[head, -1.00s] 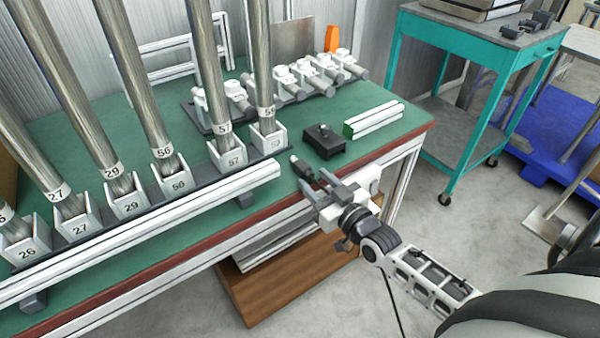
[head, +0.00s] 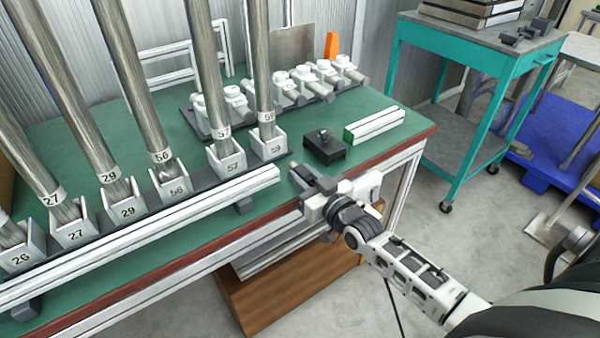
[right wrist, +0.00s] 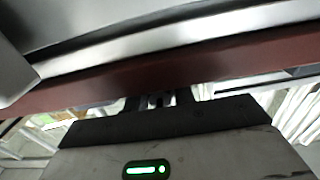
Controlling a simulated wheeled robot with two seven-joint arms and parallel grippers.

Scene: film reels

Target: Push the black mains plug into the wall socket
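I cannot make out a mains plug or a wall socket for certain in either view. My right gripper (head: 301,183) is at the front edge of the green bench, in front of a small black box (head: 324,147) with a knob on top, and apart from it. Dark parts show at its tip; I cannot tell whether they are fingers or a held plug. In the right wrist view the gripper (right wrist: 158,101) shows small and dark below the red-brown bench edge (right wrist: 170,80), the gap between its fingers unclear. My left gripper is out of view.
Numbered holders (head: 128,210) with tall metal tubes stand along the green bench (head: 80,131), behind a white rail (head: 150,235). A white bar (head: 375,124) lies near the right end. A teal cart (head: 470,60) stands at right. A thin black cable (head: 393,300) hangs below my right arm.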

